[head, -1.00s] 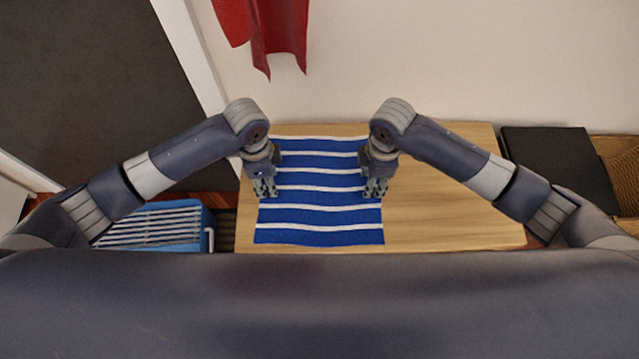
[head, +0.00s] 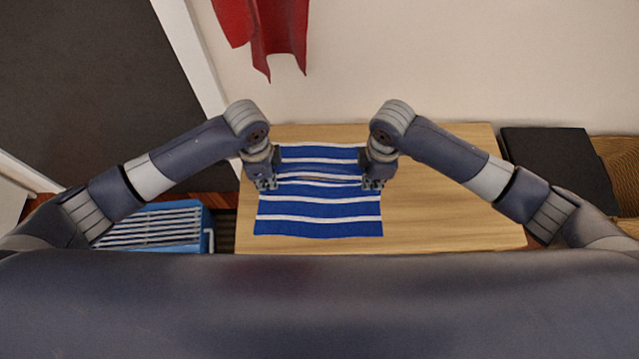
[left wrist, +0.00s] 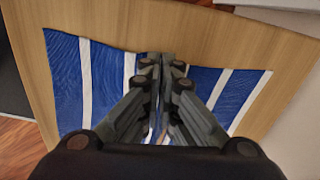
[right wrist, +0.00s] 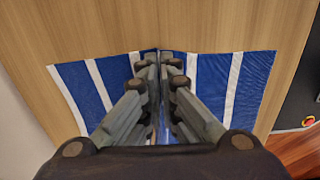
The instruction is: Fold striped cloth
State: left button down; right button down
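The striped cloth (head: 320,208) is blue with white stripes and lies on the wooden table. Its near and far parts are flat, and its middle is gathered into a crosswise ridge between my grippers. My left gripper (head: 266,184) is at the cloth's left edge and my right gripper (head: 373,183) at its right edge, both about midway along. In the left wrist view the fingers (left wrist: 161,60) are together with cloth (left wrist: 236,95) on both sides. In the right wrist view the fingers (right wrist: 160,58) are likewise closed on the cloth (right wrist: 245,85). The pinched fabric itself is mostly hidden.
The table (head: 455,205) is bare to the right of the cloth. A blue slatted crate (head: 160,226) stands at the left of the table. A red cloth (head: 270,35) hangs on the wall behind. A black flat object (head: 560,165) is at the right.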

dwell(0.9)
